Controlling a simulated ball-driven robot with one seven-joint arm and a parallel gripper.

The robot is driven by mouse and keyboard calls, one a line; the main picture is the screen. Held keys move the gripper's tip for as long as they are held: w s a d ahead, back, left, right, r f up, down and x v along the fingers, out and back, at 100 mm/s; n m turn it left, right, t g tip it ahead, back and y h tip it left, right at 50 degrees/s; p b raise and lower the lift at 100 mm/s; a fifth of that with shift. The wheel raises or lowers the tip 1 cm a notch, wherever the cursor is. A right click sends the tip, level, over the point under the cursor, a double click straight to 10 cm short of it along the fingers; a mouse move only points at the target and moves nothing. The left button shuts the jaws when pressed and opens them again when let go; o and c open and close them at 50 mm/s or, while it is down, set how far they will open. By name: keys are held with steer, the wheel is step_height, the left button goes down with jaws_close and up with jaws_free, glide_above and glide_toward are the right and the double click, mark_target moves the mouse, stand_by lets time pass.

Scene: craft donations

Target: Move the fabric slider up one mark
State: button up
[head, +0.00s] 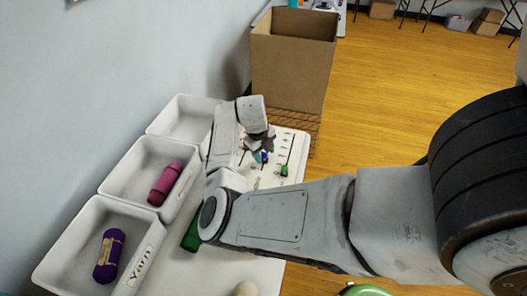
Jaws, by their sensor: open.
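A white panel (294,147) with dark slots and small marks lies at the far end of the white table. A blue slider knob (265,157) shows just under my gripper (262,147). A green slider knob (284,170) sits low in the slot to its right, clear of the gripper. My gripper is open and pointed down over the blue knob; I cannot tell whether it touches it. The wrist hides the panel's left part. The lettering is too small to read, so I cannot tell which slider is fabric.
White bins line the wall: one (69,228) labelled Yarn with a purple skein (109,256), one (119,169) with a pink skein (165,184). A tall cardboard box (292,62) stands behind the panel. A green item (190,237) lies beside my arm. Open floor lies right.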

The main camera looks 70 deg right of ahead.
steer(key=shift+c, duration=0.4)
jaws_close()
